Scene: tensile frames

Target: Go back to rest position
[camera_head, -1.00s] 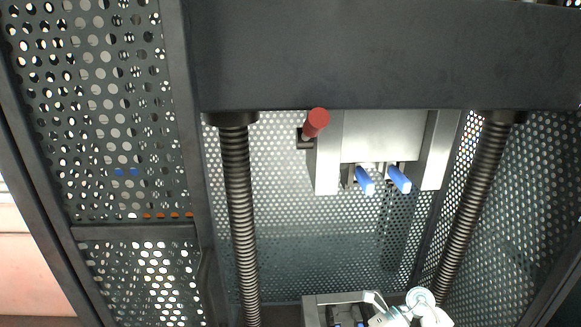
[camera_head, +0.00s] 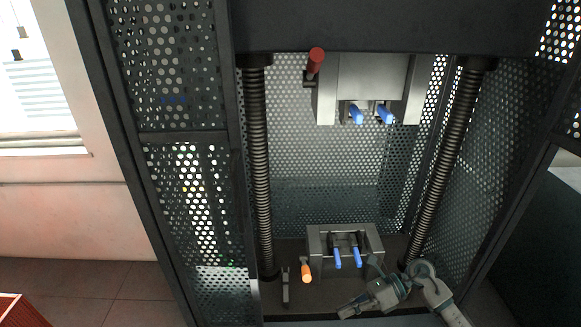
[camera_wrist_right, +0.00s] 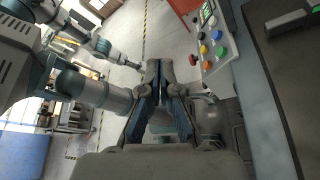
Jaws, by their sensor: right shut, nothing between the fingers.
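My right gripper (camera_head: 346,311) is low in the head view, in front of the lower clamp of the tensile frame, on an arm that comes in from the lower right. In the right wrist view its dark fingers (camera_wrist_right: 158,72) meet at the tips, with nothing between them. A second pale arm shows at the upper left of the wrist view, and what looks like my left gripper (camera_wrist_right: 132,64) is at its end, too small to read. The left gripper does not show in the head view.
The lower clamp (camera_head: 318,241) and upper clamp (camera_head: 328,100) have blue handles. A red knob (camera_head: 316,60) is by the upper one, an orange-tipped lever (camera_head: 306,272) by the lower. Perforated panels (camera_head: 190,190) flank the frame. A button panel (camera_wrist_right: 210,45) is near the right gripper.

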